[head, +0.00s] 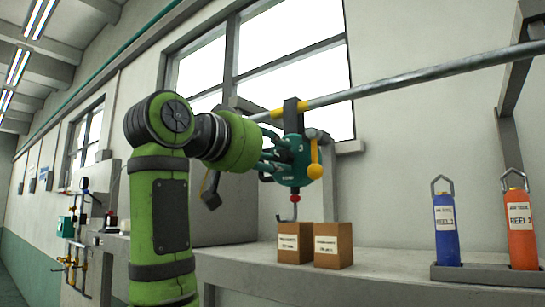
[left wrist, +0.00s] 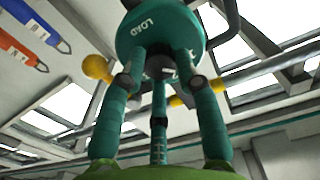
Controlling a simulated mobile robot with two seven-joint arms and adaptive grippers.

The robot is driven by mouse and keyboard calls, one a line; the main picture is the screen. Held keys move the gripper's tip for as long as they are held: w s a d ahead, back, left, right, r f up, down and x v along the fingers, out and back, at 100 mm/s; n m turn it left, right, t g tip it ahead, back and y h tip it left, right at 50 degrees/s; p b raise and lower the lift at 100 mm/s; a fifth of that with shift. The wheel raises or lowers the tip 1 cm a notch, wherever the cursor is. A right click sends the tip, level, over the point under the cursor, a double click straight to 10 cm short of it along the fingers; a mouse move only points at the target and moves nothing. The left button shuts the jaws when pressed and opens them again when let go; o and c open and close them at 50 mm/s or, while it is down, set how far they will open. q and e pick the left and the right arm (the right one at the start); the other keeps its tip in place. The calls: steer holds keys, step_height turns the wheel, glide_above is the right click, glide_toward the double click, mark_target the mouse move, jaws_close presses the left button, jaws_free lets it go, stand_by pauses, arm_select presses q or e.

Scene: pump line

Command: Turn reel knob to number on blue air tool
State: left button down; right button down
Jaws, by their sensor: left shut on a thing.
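The teal reel (head: 299,172) hangs from the overhead rail, with pale marks on its face and a hook below. In the left wrist view the reel body (left wrist: 150,28) bears the word LOAD. My left gripper (head: 279,160) is at the reel's left side. Its three teal fingers (left wrist: 160,72) are shut on the reel's knob, which they mostly hide. I cannot read the knob's setting. The blue air tool (head: 446,232) stands upright at the right, its label too small to read surely; it also shows in the left wrist view (left wrist: 40,22). My right gripper is not in view.
An orange tool (head: 521,232) stands beside the blue one in a grey holder (head: 480,273). Two labelled brown boxes (head: 333,244) stand on the shelf below the reel. A yellow ball-ended lever (head: 315,171) hangs at the reel's right. The rail (head: 420,75) runs overhead.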

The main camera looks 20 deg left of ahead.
arm_select(q)
steer(key=m, duration=0.4)
steer(key=shift+a+r+m, duration=0.1)
steer(key=shift+r+m, duration=0.15)
steer(key=shift+m, duration=0.05)
steer(key=m, duration=0.4)
steer(key=shift+m, duration=0.4)
steer(key=c, duration=0.9)
jaws_free()
steer(key=shift+w+d+f, duration=0.2)
steer(key=shift+w+d, duration=0.05)
steer(key=shift+w, duration=0.05)
steer(key=v, duration=1.2)
